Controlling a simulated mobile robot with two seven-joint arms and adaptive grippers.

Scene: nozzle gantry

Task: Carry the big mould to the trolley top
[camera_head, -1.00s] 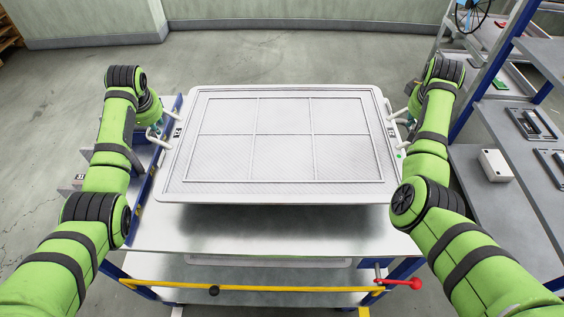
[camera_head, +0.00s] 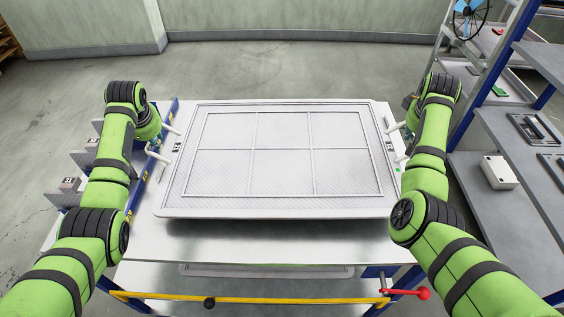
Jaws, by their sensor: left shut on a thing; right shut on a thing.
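The big mould (camera_head: 284,204) is a wide, pale, ribbed panel with white handles on both short sides. It lies about level over the grey trolley top (camera_head: 250,246), with a soft shadow under its front edge. I cannot tell whether it touches the trolley top. My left gripper (camera_head: 163,137) is shut at the left-side handle (camera_head: 157,154). My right gripper (camera_head: 407,128) is shut at the right-side handle (camera_head: 392,127). Both grips are largely hidden by my arms.
A yellow bar (camera_head: 260,300) and a red-knobbed lever (camera_head: 423,293) are at the trolley's front. Grey blocks (camera_head: 97,151) stand at its left side. A shelf (camera_head: 510,200) with a white box (camera_head: 499,172) stands close on the right. Open floor lies behind.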

